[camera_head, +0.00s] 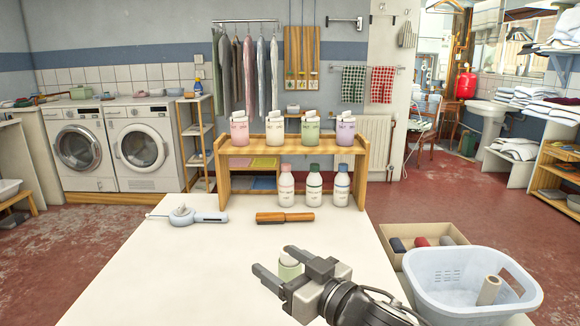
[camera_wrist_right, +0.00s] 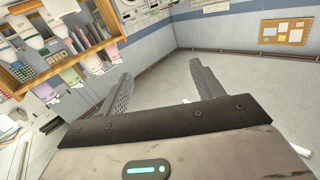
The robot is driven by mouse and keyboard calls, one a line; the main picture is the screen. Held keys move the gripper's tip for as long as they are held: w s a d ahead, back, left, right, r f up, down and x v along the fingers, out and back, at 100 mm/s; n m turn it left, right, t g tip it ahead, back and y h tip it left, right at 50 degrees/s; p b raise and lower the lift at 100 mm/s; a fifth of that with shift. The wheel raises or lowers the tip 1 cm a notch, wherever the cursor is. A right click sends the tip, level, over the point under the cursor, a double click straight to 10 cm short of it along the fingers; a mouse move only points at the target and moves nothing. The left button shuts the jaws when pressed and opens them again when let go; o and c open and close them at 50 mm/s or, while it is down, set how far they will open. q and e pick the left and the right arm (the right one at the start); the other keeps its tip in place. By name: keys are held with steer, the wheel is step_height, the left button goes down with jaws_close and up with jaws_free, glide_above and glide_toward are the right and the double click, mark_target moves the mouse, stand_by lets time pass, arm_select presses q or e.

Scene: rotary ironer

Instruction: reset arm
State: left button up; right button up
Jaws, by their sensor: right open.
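My right gripper (camera_head: 289,272) is over the front of the white table (camera_head: 170,265) in the head view, its arm coming in from the lower right. Its two fingers are spread apart with nothing held between them. In the right wrist view the open fingers (camera_wrist_right: 160,90) point toward a blue and white wall and grey floor. My left gripper is not in view.
A wooden shelf (camera_head: 290,149) with bottles and pouches stands at the table's back. A brush (camera_head: 285,217) and a grey-blue tool (camera_head: 185,216) lie before it. A white basket (camera_head: 465,285) and a cardboard box (camera_head: 425,245) are at right. The table's left front is clear.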

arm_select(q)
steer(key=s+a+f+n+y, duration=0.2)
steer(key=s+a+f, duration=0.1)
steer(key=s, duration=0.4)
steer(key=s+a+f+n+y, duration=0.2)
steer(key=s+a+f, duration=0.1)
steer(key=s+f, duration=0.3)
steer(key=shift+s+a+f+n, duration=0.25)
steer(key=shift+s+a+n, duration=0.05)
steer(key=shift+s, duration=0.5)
arm_select(e)
steer(key=s+d+f+m+h, duration=0.2)
steer(key=s+d+f+h, duration=0.1)
steer(key=s+d+f, duration=0.2)
steer(key=s+d+f+m+g+h, duration=0.1)
steer(key=s+d+f, duration=0.4)
steer(key=s+f, duration=0.5)
steer(key=s+d+f+m+g+h, duration=0.1)
steer(key=s+d+f+m+h, duration=0.1)
steer(key=s+d+f+h, duration=0.2)
steer(key=s+d+f, duration=0.1)
steer(key=s+f, duration=0.2)
steer(key=f, duration=0.1)
steer(key=shift+s+m+h, duration=0.25)
steer(key=shift+m+h, duration=0.15)
steer(key=shift+f, duration=0.1)
